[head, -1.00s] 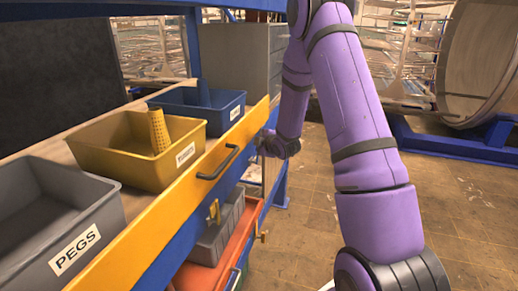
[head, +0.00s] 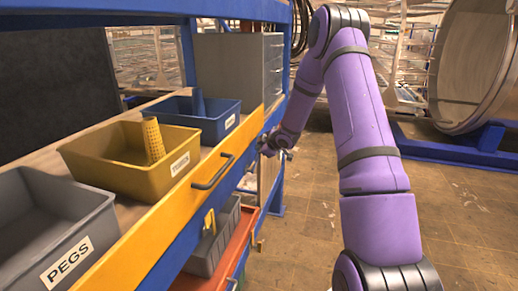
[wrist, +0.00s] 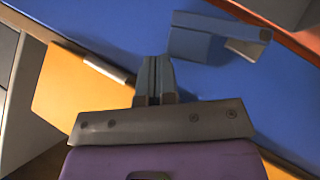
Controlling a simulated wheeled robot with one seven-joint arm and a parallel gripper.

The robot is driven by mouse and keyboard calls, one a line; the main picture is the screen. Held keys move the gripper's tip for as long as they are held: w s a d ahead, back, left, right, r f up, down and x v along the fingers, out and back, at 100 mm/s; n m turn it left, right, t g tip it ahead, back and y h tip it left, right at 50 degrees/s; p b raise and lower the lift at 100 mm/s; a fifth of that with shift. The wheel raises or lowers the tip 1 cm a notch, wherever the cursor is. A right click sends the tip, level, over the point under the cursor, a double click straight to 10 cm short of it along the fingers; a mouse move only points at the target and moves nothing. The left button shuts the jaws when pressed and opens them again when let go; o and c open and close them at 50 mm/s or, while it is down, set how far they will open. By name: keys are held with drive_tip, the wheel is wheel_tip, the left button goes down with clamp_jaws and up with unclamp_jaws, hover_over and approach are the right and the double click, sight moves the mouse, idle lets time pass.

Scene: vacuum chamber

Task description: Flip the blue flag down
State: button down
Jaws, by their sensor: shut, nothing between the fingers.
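A blue-grey flag (wrist: 195,40) with a raised, paler end lies against the blue rail face in the upper middle of the wrist view. My gripper (wrist: 156,62) is shut and empty, its two fingertips together just left of and below the flag. I cannot tell whether they touch it. In the head view my gripper (head: 270,146) is small, at the far end of the blue rail (head: 190,240) below the yellow front. The blue flag cannot be made out clearly there.
A yellow front with a dark handle (head: 214,172) runs along the bench. A yellow flag (head: 209,222) sits on the rail below. Grey, yellow and blue bins (head: 222,123) stand above. An orange drawer (head: 232,250) is below. Floor (head: 310,230) on the right is clear.

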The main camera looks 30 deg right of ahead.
drive_tip(key=shift+w+d+f, duration=0.35)
drive_tip(key=shift+d+f, duration=0.1)
drive_tip(key=shift+f, duration=0.15)
drive_tip(key=shift+w+d+f, duration=0.35)
drive_tip(key=shift+d+f, duration=0.05)
drive_tip(key=shift+f, duration=0.15)
